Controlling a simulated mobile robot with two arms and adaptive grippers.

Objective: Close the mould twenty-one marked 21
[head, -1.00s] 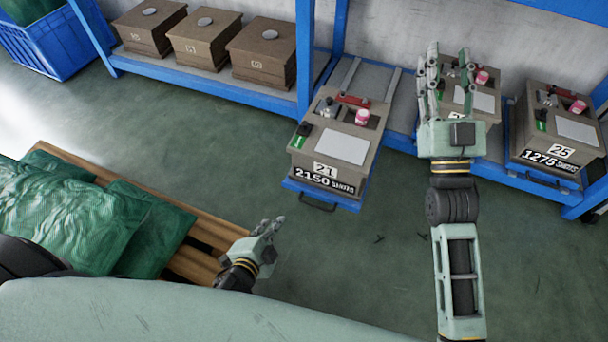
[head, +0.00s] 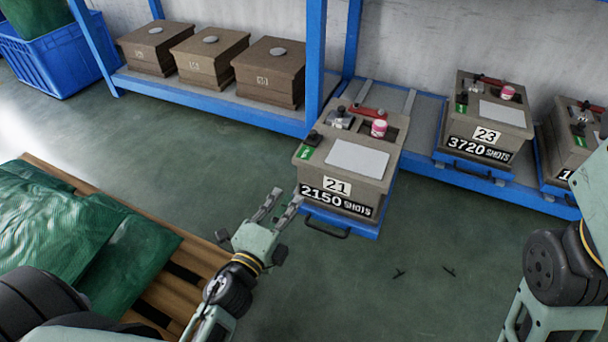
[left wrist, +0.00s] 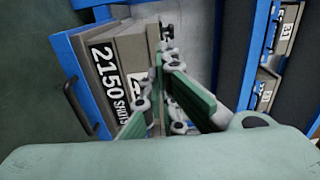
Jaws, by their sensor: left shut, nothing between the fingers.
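Mould 21 (head: 337,180) is a brown-grey box marked 21 and 2150 shots. It sits on a blue pull-out tray (head: 362,229) that juts from the rack over the floor, with a dark handle (head: 326,231) in front. A pale panel, a red lever and a pink-and-white jar are on its top. My left gripper (head: 284,199) is shut and empty, just left of the mould's front corner in the head view; contact cannot be told. In the left wrist view the mould (left wrist: 136,48) lies beyond my left gripper (left wrist: 160,92). My right gripper is out of frame.
Mould 23 (head: 500,120) and another mould (head: 566,145) stand right of mould 21 on the blue rack (head: 415,155). Several lidded brown boxes (head: 265,72) stand on the left shelf. Green sacks (head: 70,225) lie on a wooden pallet (head: 185,255).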

